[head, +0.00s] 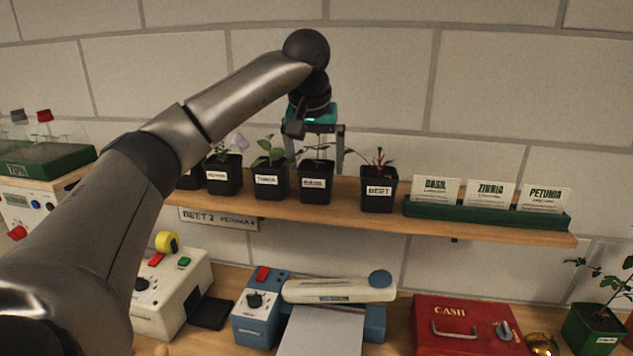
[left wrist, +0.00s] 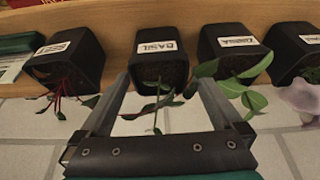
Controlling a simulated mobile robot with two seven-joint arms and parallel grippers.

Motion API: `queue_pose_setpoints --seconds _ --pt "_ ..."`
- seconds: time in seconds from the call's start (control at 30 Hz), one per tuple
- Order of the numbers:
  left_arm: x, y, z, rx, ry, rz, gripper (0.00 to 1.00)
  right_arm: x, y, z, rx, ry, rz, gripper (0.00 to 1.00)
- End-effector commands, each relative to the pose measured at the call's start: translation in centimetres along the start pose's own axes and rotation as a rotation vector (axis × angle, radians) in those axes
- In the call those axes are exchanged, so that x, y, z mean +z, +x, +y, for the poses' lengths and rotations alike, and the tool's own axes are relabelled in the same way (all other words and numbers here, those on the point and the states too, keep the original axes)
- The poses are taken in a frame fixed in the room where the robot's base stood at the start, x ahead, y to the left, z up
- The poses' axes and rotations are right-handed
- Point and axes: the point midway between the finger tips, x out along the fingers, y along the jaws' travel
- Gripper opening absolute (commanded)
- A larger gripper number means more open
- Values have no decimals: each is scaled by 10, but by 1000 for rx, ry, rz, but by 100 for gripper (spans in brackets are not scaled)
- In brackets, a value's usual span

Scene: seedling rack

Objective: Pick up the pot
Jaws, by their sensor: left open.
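A row of small black pots with seedlings and white labels stands on a wooden shelf (head: 480,222). The basil pot (head: 315,184) has a thin green plant; it also shows in the left wrist view (left wrist: 160,68). The zinnia pot (head: 270,184) is left of it, then the petunia pot (head: 222,178) and another partly hidden by my arm. The beet pot (head: 379,192), with a reddish plant, is to the right. My left gripper (head: 315,155) is open above the basil pot, fingers pointing down on either side of its plant. I cannot tell whether they touch the pot. My right gripper is out of view.
A green holder (head: 485,212) with basil, zinnia and petunia cards stands on the shelf's right part. A sign (head: 218,218) reading beet and petunia hangs below the shelf. A red cash box (head: 468,326) and blue device (head: 260,310) are on the bench below.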

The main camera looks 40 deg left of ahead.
Motion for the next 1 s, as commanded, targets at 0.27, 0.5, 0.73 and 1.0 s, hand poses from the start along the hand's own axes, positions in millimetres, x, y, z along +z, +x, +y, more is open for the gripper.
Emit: queue_pose_setpoints --seconds 0.27,0.5,0.73,1.0 --pt "0 25 0 -1 0 1 100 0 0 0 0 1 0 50" --pt "0 25 0 0 0 1 92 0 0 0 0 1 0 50" --pt "0 24 0 0 0 1 66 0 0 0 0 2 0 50" --pt "0 24 0 1 0 1 36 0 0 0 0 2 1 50"
